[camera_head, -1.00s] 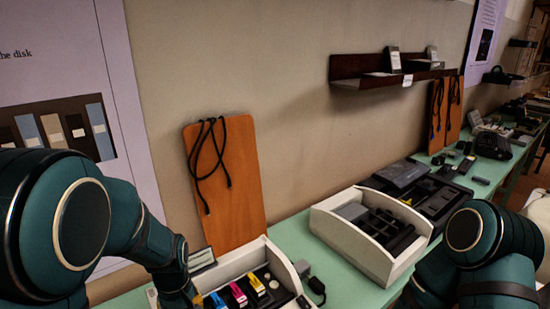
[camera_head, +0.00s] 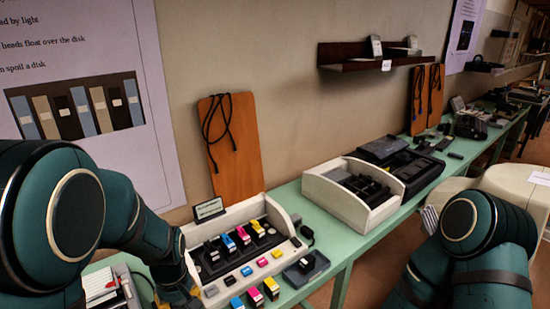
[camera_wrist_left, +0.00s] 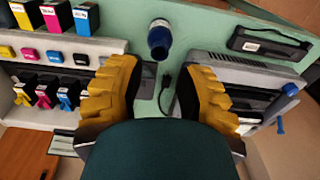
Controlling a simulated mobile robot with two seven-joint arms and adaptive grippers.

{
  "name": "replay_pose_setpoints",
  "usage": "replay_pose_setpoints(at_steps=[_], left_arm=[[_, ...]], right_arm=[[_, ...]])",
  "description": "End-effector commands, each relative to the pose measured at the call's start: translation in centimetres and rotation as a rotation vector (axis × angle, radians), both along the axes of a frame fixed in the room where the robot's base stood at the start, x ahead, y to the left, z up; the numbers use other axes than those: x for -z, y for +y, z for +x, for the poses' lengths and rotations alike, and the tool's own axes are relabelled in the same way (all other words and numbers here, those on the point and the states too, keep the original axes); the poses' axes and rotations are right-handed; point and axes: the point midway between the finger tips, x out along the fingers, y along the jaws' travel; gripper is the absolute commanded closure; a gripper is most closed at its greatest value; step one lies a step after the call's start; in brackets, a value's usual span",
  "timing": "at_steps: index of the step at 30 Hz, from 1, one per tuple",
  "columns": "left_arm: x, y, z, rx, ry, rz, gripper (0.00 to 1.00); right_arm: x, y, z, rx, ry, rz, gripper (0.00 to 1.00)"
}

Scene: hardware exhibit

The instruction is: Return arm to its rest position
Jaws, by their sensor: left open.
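My left arm (camera_head: 75,205) comes in from the left in the head view, reaching down beside the white cartridge display. In the left wrist view, my left gripper (camera_wrist_left: 157,70) has its two yellow ridged fingers spread wide, with nothing between them. It is over the green table (camera_wrist_left: 215,20), between the cartridge display and a grey device. My right arm (camera_head: 470,250) is bent at the lower right of the head view.
The white cartridge display (camera_head: 275,212) holds several coloured cartridges. A small bottle (camera_wrist_left: 159,38) and a grey device (camera_wrist_left: 245,72) are near the left gripper. A white tray box (camera_head: 335,198) stands farther along the table. A wooden board (camera_head: 232,150) leans on the wall.

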Motion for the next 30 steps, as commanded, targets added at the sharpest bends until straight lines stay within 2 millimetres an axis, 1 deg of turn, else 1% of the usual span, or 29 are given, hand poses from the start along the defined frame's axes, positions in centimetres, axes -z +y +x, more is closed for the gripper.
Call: replay_pose_setpoints(at_steps=[2,3,11,14,15,17,18,21,25,27,30], left_arm=[[0.0,0.0,0.0,0.000,0.000,0.000,0.66],[1.1,0.0,-0.2,0.015,0.005,0.001,0.66],[8.0,-1.1,-1.5,0.151,0.000,-0.016,0.66],[11.1,-1.9,-2.4,0.213,-0.006,-0.036,0.66],[12.5,-2.3,-2.9,0.240,-0.009,-0.048,0.66],[14.7,-3.1,-3.8,0.283,-0.017,-0.073,0.66],[16.2,-3.8,-4.5,0.313,-0.025,-0.094,0.66],[19.4,-5.8,-6.3,0.381,-0.058,-0.154,0.66],[21.9,-8.4,-8.1,0.440,-0.117,-0.231,0.66],[22.5,-9.5,-8.6,0.461,-0.148,-0.262,0.66],[22.9,-10.6,-9.1,0.477,-0.184,-0.292,0.66]], right_arm=[[0.0,0.0,0.0,0.000,0.000,0.000,0.53],[0.2,0.0,0.0,0.000,0.001,0.000,0.53],[1.3,0.1,-0.1,-0.002,0.004,-0.001,0.53],[1.8,0.1,-0.2,-0.004,0.005,-0.001,0.53],[2.0,0.1,-0.2,-0.004,0.006,0.000,0.53],[2.4,0.1,-0.3,-0.005,0.008,-0.001,0.53],[2.7,0.1,-0.3,-0.006,0.009,-0.001,0.53],[3.4,0.2,-0.4,-0.008,0.011,-0.001,0.53],[4.1,0.2,-0.5,-0.010,0.014,-0.002,0.53],[4.3,0.2,-0.6,-0.010,0.015,-0.001,0.53],[4.5,0.2,-0.6,-0.011,0.016,-0.001,0.53]])
